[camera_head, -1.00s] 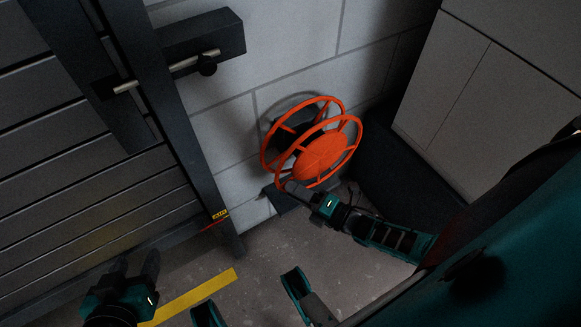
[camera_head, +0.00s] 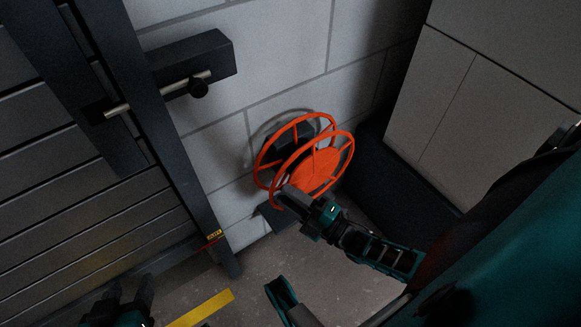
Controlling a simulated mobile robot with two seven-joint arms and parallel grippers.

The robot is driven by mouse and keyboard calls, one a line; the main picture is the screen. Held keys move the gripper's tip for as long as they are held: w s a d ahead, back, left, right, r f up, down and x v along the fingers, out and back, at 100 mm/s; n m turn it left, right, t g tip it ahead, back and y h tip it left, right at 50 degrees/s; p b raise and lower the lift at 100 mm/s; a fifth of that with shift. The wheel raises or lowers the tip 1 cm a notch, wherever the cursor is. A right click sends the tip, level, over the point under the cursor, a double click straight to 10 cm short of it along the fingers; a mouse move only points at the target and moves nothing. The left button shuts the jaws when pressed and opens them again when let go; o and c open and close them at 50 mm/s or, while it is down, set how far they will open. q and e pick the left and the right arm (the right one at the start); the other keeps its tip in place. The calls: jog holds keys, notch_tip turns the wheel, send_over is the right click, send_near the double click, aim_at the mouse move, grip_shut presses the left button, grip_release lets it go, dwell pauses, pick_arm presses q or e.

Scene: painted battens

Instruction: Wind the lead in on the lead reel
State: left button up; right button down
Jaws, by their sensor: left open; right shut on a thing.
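The orange lead reel (camera_head: 318,168) is mounted low on the pale block wall, with two spoked rims and a solid disc on its near face. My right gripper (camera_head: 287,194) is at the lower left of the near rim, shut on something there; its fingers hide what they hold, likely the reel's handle. No lead can be made out on the reel. My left gripper (camera_head: 132,296) is low at the bottom left, open and empty, well apart from the reel and partly cut off by the frame.
A dark slatted gate (camera_head: 110,225) with a bolt (camera_head: 165,92) stands at the left. A yellow strip (camera_head: 203,308) lies on the concrete floor (camera_head: 262,262). A grey cabinet (camera_head: 470,110) stands right of the reel, above a dark base.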

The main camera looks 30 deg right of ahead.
jog(key=shift+w+r, duration=0.15)
jog(key=shift+r, duration=0.05)
jog(key=c, duration=0.8)
grip_release()
jog(key=shift+f, duration=0.1)
jog(key=shift+f, duration=0.1)
